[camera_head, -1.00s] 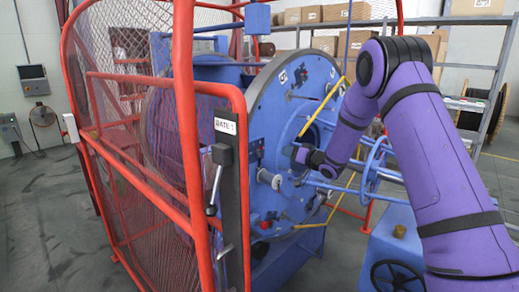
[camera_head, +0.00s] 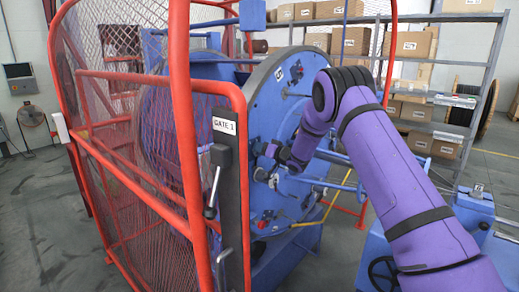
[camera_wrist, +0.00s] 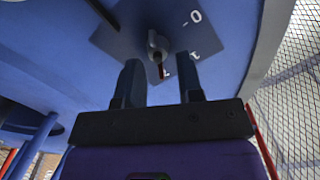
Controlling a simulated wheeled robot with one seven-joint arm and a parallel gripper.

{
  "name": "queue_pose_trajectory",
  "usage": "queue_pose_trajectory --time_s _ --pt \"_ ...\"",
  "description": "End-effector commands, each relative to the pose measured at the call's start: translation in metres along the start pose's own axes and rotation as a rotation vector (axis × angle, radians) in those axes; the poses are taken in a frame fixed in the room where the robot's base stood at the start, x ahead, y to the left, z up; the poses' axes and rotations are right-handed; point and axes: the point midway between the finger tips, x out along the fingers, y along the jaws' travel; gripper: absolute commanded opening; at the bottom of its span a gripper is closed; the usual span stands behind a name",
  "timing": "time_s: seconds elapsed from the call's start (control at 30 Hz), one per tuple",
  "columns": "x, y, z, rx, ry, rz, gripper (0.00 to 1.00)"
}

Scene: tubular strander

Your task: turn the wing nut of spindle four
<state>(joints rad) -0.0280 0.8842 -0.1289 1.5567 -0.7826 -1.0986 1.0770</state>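The large blue round plate (camera_head: 290,95) of the strander stands behind the red gate and carries several spindle fittings. In the wrist view a small grey wing-shaped piece (camera_wrist: 157,41) with a red mark sits on a dark square plate (camera_wrist: 118,38) with white markings, one like a 0. I cannot read which spindle this is. My gripper (camera_wrist: 160,76) is open, its two fingers apart, pointing at the grey piece, which shows just past the fingertips and between them. No contact is visible. In the head view my gripper (camera_head: 271,160) is close to the plate's face.
The red mesh gate (camera_head: 205,130) with its latch handle (camera_head: 214,185) stands left of my arm. A blue tube frame (camera_wrist: 33,146) shows at the wrist view's lower left, and wire mesh (camera_wrist: 295,90) at its right. Shelves with boxes (camera_head: 412,44) stand behind.

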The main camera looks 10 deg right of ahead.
Motion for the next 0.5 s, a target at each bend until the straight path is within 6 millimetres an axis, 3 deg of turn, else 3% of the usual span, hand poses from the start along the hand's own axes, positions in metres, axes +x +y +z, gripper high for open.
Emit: queue_pose_trajectory --time_s 0.4,0.5 --pt "0.0080 -0.0003 -0.0004 -0.001 0.000 0.001 0.34" --pt "0.0079 -0.0003 -0.0004 -0.001 0.000 0.001 0.11"
